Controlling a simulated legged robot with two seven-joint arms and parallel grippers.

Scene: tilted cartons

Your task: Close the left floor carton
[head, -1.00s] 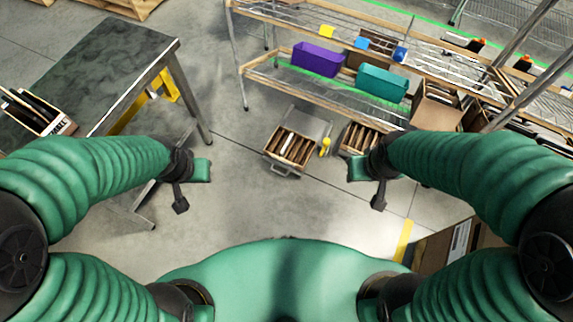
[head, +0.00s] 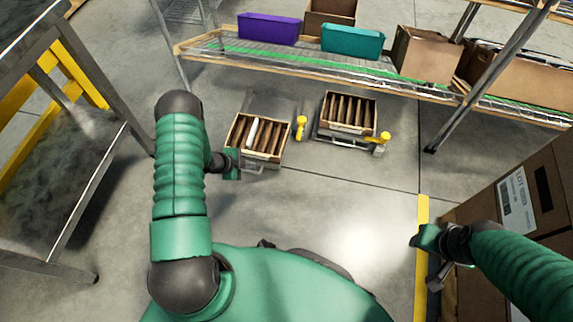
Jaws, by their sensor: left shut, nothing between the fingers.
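The left floor carton (head: 264,156) stands on the floor left of centre, its top open with several brown upright items and one white item inside. A grey flat panel shows behind it and a metal handle at its front. My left gripper (head: 232,166) is shut and empty at the carton's front left corner; I cannot tell whether it touches. My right gripper (head: 430,243) is away at the lower right, near a big carton; I cannot make out its fingers.
A second open floor carton (head: 345,128) stands to the right, with yellow knobs beside both. A shelf with a purple bin (head: 268,28) and a teal bin (head: 352,42) is behind. A metal table (head: 75,215) is at left. The floor in front is clear.

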